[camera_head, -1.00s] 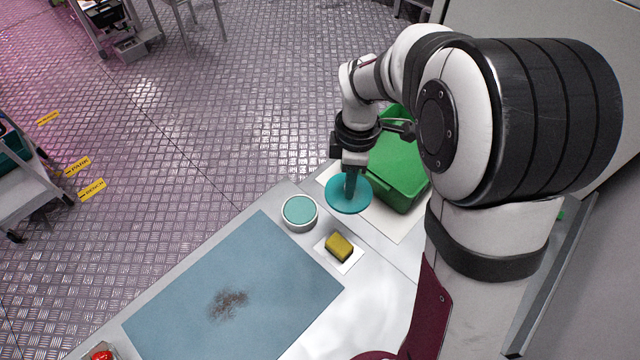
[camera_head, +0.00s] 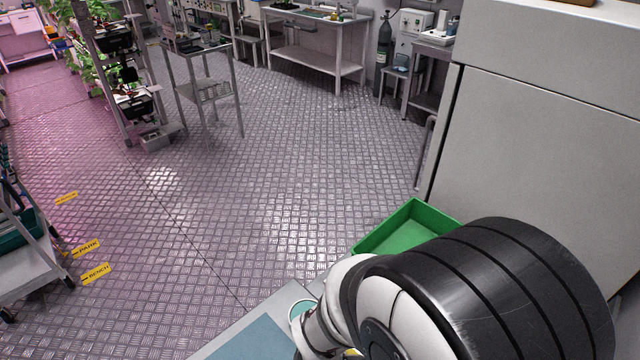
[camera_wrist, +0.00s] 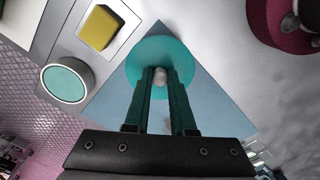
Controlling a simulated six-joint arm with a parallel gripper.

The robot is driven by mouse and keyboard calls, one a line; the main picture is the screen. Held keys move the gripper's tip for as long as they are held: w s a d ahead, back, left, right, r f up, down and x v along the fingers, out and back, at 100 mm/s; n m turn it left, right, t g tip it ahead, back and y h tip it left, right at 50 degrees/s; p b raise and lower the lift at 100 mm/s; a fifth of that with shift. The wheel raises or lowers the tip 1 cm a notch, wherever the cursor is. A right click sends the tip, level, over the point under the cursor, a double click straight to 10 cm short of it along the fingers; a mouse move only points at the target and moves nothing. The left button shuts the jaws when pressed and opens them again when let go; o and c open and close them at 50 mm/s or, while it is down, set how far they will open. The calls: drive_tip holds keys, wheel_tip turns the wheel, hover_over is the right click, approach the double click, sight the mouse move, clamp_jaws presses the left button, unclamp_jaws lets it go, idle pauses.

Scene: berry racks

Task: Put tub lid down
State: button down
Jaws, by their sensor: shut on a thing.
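My gripper (camera_wrist: 160,78) is shut on the knob of the teal, round tub lid (camera_wrist: 165,50) in the wrist view. The lid is above the blue mat; its height over it is hard to judge. The open-topped white tub (camera_wrist: 68,82), with teal inside, stands on the bench at the left of the wrist view, apart from the lid. The tub also shows in part in the head view (camera_head: 301,308), beside my arm. My gripper and the lid are hidden in the head view.
A yellow sponge (camera_wrist: 97,28) lies on a white square beside the tub. The blue mat (camera_wrist: 215,95) covers the bench below the lid. A green crate (camera_head: 405,230) stands behind my arm. A dark red round thing (camera_wrist: 270,22) is at the upper right of the wrist view.

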drive_tip(key=shift+a+f, duration=0.25)
drive_tip(key=shift+f, duration=0.9)
drive_tip(key=shift+a+f, duration=0.2)
drive_tip(key=shift+f, duration=0.9)
drive_tip(key=shift+f, duration=0.1)
drive_tip(key=c, duration=0.8)
unclamp_jaws()
drive_tip(key=shift+o, duration=0.2)
wheel_tip(320, 180, up, 12)
drive_tip(key=shift+w+f, duration=0.1)
drive_tip(key=shift+f, duration=0.1)
drive_tip(key=s+d+r+m+y, duration=0.1)
drive_tip(key=s+d+r+m, duration=0.3)
drive_tip(key=m, duration=0.7)
drive_tip(key=s+d+r+m, duration=0.4)
drive_tip(key=m, duration=0.7)
drive_tip(key=shift+s+r+y, duration=0.25)
drive_tip(key=shift+y, duration=0.15)
